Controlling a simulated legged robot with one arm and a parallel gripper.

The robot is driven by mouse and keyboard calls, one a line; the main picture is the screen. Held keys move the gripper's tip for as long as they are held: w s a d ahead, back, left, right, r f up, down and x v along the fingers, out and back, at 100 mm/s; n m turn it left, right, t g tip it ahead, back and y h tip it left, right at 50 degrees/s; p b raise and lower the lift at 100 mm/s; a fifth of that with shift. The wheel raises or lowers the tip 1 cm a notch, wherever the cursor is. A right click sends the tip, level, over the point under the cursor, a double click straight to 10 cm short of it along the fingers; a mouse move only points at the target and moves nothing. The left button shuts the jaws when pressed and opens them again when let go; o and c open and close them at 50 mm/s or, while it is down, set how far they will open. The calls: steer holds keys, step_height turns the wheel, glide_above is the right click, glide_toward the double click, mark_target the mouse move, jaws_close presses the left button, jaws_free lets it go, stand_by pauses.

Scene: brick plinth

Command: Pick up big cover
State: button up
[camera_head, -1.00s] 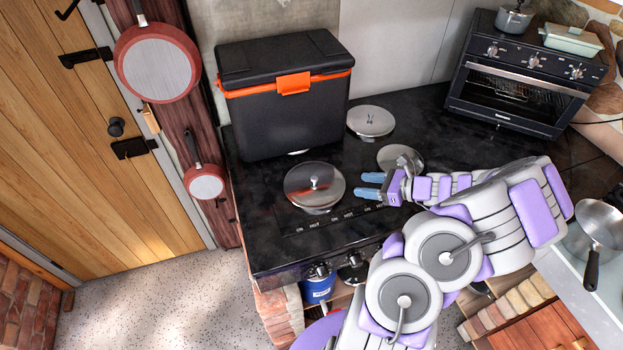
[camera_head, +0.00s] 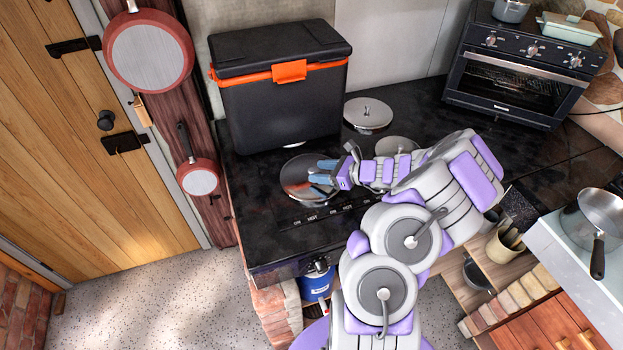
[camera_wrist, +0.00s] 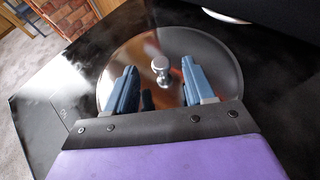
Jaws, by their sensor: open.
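The big cover (camera_head: 296,184) is a round, shiny metal lid lying on the black cooktop at left. In the wrist view the big cover (camera_wrist: 135,58) shows its upright metal knob in the middle. My gripper (camera_head: 322,172) reaches over the cover from the right in the head view and hides part of it, including the knob. In the wrist view my gripper (camera_wrist: 157,82) is open, its two blue fingers on either side of the knob. Nothing is held. I cannot tell if the fingers are level with the knob.
A black cooler with orange latch (camera_head: 282,90) stands behind the cover. A smaller lid (camera_head: 368,114) lies to its right. A toaster oven (camera_head: 510,75) stands at the back right. The cooktop's front edge has knobs. Pans hang by the door at left.

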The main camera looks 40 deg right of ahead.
steer(key=shift+x, duration=0.75)
steer(key=shift+d, duration=0.15)
jaws_close()
